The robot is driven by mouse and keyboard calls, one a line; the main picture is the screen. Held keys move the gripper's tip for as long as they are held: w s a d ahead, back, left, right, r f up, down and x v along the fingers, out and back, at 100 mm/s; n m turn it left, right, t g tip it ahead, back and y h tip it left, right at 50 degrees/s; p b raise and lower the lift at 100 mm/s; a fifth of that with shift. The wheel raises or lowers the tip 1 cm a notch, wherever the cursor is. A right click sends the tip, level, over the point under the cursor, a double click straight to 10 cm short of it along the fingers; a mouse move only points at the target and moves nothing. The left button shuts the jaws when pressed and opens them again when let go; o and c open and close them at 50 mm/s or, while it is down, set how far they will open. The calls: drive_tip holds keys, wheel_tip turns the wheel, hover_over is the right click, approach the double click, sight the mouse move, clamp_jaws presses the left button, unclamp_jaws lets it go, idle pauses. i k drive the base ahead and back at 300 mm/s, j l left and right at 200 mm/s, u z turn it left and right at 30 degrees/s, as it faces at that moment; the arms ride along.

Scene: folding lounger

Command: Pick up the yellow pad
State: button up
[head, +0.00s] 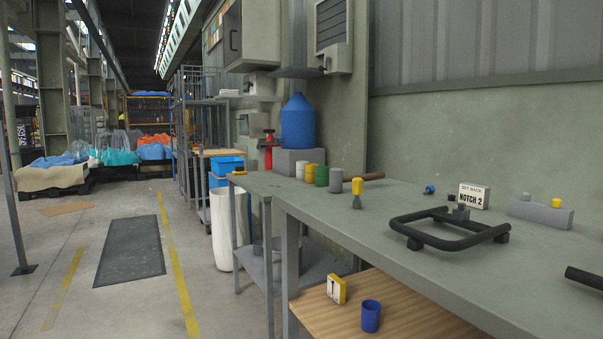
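Several small yellow things show in the head view, and I cannot tell for sure which is the yellow pad. A yellow block (357,186) sits on top of a small grey post on the bench. Another small yellow piece (556,202) shows at a long grey block (540,214) at the right. A black tubular lounger frame (450,241) lies low on the bench, with a small dark grey piece (461,211) behind its far bar. My gripper is not in view.
The grey bench (420,281) has a row of cylinders, including a green one (321,175), and a "NOTCH 2" sign (473,196). A black bar (586,279) enters at right. A blue cup (370,316) and a yellow-and-white box (336,289) stand on the wooden surface below. Floor at left is open.

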sight(240, 170)
drive_tip(key=i+j+z, duration=0.2)
drive_tip(key=i+j, duration=0.45)
drive_tip(key=i, duration=0.15)
